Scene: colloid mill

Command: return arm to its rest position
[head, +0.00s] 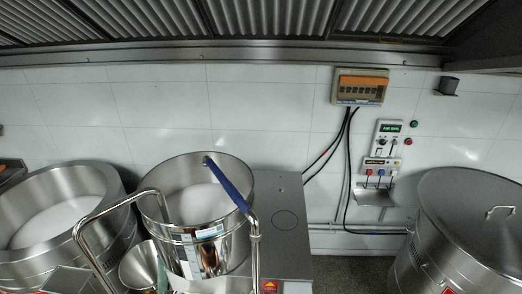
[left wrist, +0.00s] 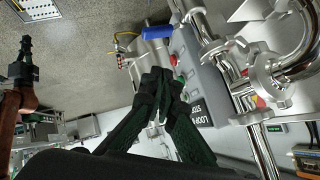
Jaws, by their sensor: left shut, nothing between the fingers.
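My left gripper (left wrist: 160,82) shows in the left wrist view, with its dark fingers together and nothing between them. Its fingertips are in front of a grey control box (left wrist: 198,75) with green and red buttons and the letters "LOOP" and "STOP". I cannot tell whether they touch it.
The head view shows a steel pot (head: 190,215) with a blue-gripped handle (head: 229,184), a round vat (head: 60,215) at left and a lidded vat (head: 465,230) at right. Steel pipes (left wrist: 262,150) run beside the control box. Grey floor (left wrist: 90,60) is open at upper left.

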